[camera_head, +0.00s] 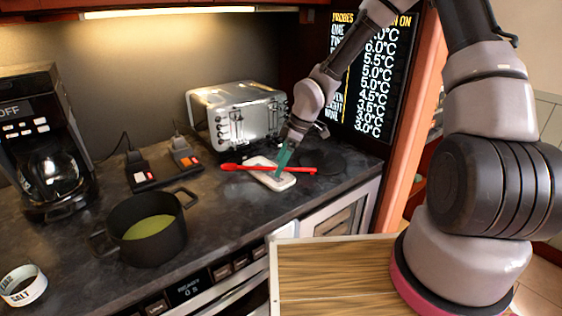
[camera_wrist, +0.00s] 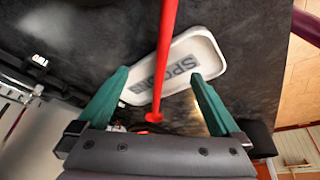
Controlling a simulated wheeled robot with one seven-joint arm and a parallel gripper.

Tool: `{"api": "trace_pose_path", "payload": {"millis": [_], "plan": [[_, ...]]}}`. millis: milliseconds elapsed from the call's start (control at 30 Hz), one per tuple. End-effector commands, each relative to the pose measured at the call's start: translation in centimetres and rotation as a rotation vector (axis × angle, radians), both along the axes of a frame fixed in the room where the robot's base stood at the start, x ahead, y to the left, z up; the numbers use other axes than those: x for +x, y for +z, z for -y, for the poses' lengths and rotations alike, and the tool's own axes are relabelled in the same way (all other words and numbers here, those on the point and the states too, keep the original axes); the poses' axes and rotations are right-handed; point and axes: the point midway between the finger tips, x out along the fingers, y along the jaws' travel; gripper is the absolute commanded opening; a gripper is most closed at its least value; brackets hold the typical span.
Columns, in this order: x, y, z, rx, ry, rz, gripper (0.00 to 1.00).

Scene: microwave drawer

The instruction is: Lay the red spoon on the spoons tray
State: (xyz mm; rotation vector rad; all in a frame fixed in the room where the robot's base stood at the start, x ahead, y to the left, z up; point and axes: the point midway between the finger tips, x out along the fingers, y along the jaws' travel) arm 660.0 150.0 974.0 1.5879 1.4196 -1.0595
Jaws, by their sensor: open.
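The red spoon (camera_head: 240,167) lies across the white spoons tray (camera_head: 264,163) on the dark counter, with both ends reaching past the tray's sides. In the wrist view the red spoon (camera_wrist: 165,50) runs over the lettered tray (camera_wrist: 208,54), and its near end shows between the fingers. My gripper (camera_head: 281,168) is at the tray, with its green fingers pointing down at the spoon. In the wrist view my gripper (camera_wrist: 153,100) has its two fingers wide apart, one on each side of the spoon, without touching it. Part of the tray is hidden behind the fingers.
A silver toaster (camera_head: 237,112) stands behind the tray. A dark round plate (camera_head: 322,161) lies to its right. A black pot (camera_head: 148,232), a coffee maker (camera_head: 45,150) and a salt container (camera_head: 22,286) stand to the left. The counter before the tray is clear.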

Motion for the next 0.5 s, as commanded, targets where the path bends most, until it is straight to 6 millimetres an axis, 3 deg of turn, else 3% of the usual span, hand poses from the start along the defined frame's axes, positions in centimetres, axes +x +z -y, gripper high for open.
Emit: {"api": "trace_pose_path", "payload": {"millis": [267,500], "plan": [[0.0,0.5,0.2,0.001,-0.002,0.002,1.00],[0.0,4.0,1.8,0.001,-0.006,0.002,1.00]]}}
